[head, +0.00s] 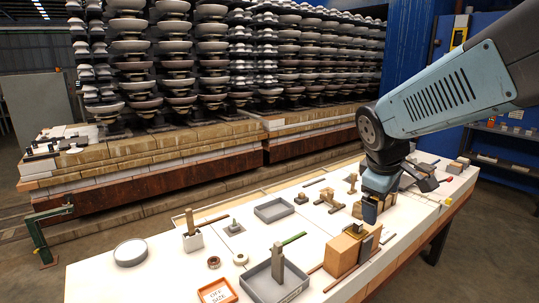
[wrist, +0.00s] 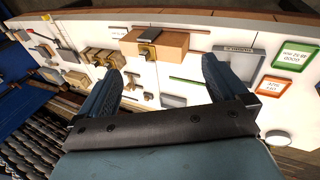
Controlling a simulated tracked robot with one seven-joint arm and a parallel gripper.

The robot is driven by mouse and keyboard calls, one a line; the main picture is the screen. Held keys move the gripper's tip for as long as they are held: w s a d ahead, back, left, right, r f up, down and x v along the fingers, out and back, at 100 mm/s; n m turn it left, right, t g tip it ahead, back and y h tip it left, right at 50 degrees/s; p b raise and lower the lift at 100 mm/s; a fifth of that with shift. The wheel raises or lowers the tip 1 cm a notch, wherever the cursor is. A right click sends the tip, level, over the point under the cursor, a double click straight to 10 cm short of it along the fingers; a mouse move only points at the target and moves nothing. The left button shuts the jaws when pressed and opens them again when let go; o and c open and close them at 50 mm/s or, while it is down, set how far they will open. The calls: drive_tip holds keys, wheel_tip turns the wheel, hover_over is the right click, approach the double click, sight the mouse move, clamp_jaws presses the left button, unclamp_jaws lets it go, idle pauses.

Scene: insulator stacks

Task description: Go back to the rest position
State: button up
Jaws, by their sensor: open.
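My gripper (head: 371,212) hangs from my arm over the white table (head: 110,275), pointing down, just behind a wooden block (head: 341,253) in the head view. In the wrist view my gripper (wrist: 158,68) has its two dark fingers spread wide apart with nothing between them. The wooden block also shows in the wrist view (wrist: 173,44), beyond the fingertips, with a small brass-coloured piece on it. A dark grey plate stands against the block's right side in the head view. The exact height of the fingertips above the table is hard to tell.
Tall insulator stacks (head: 170,60) stand behind on brick-like bases. A blue shelf (head: 505,150) is at right.

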drive_tip(key=s+a+r+m+t+y, duration=0.1)
drive_tip(key=s+r+m, duration=0.3)
drive_tip(key=s+m, duration=0.4)
drive_tip(key=shift+s+m+t+y, duration=0.35)
drive_tip(key=shift+s+y, duration=0.55)
drive_tip(key=shift+s, duration=0.3)
